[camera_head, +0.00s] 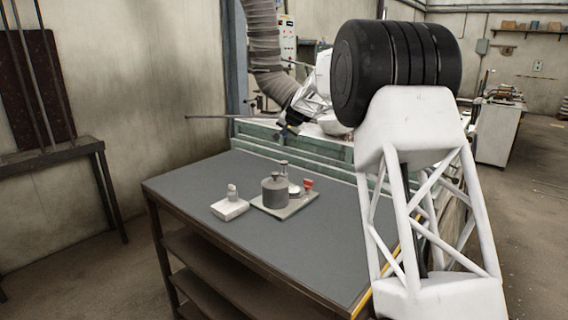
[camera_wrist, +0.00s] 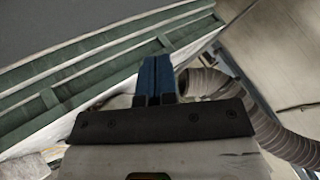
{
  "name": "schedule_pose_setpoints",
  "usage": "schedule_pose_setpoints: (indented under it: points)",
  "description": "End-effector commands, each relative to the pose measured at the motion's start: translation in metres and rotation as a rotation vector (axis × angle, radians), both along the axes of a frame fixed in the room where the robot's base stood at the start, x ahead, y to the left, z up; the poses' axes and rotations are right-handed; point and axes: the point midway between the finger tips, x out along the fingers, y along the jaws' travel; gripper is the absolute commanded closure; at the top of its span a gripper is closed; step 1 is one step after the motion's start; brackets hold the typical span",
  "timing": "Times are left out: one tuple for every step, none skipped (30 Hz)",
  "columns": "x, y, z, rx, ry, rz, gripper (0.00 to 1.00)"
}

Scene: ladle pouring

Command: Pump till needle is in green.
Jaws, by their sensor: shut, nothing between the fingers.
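A small pump unit stands on a light plate (camera_head: 271,207) on the dark grey table in the head view. It has a grey cylinder with a knob on top (camera_head: 274,192), a thin upright post (camera_head: 284,168), a round whitish part (camera_head: 293,189) that may be the gauge, and a small red part (camera_head: 308,184). The gauge's needle and green zone are too small to make out. My gripper (camera_head: 288,130) is above and behind the pump, apart from it. In the wrist view its blue fingers (camera_wrist: 156,68) are together with nothing between them.
The table top (camera_head: 200,180) is otherwise clear. A green-edged bench (camera_head: 310,147) stands behind the table, with a ribbed hose (camera_head: 262,45) hanging above. My arm covers the right side.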

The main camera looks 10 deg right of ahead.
Motion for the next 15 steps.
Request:
schedule_pose_setpoints:
  points:
    - [0.0,0.0,0.0,0.0,0.0,0.0,1.0]
    - [0.0,0.0,0.0,0.0,0.0,0.0,1.0]
    - [0.0,0.0,0.0,0.0,0.0,0.0,1.0]
    - [0.0,0.0,0.0,0.0,0.0,0.0,1.0]
    - [0.0,0.0,-0.001,0.0,0.0,0.0,1.0]
    - [0.0,0.0,-0.001,0.0,0.0,0.0,1.0]
    - [0.0,0.0,-0.002,0.0,0.001,0.001,1.0]
    - [0.0,0.0,-0.002,0.0,0.001,0.001,1.0]
    - [0.0,0.0,-0.004,0.0,0.001,0.001,1.0]
    - [0.0,0.0,-0.005,0.0,0.001,0.001,1.0]
    - [0.0,0.0,-0.006,0.0,0.001,0.001,1.0]
    - [0.0,0.0,-0.008,0.0,0.001,0.001,1.0]
    - [0.0,0.0,-0.01,0.001,0.001,0.0,1.0]
    - [0.0,0.0,-0.012,0.001,0.001,0.0,1.0]
    - [0.0,0.0,-0.015,0.0,0.002,-0.001,1.0]
